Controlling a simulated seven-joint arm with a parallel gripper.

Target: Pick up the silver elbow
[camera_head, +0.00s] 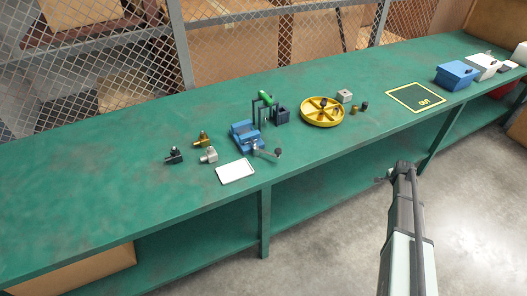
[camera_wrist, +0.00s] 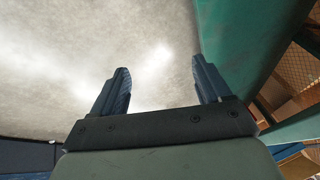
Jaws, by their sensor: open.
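The silver elbow (camera_head: 209,155) is a small pale metal fitting on the green bench, just left of a white tray. A brass elbow (camera_head: 202,139) stands behind it, and a dark fitting (camera_head: 174,156) stands to its left. My gripper (camera_head: 393,172) is in front of the bench, over the floor, far to the right of the silver elbow. In the wrist view my gripper (camera_wrist: 162,88) is open with nothing between its fingers, and the silver elbow is not in that view.
The white tray (camera_head: 236,172) lies near the front edge of the green bench (camera_head: 80,195). A blue vise (camera_head: 246,136) with a handle stands right of the elbows. A yellow divided dish (camera_head: 322,112), a marked mat (camera_head: 415,97) and a blue bin (camera_head: 456,75) lie farther right. Wire mesh runs behind.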

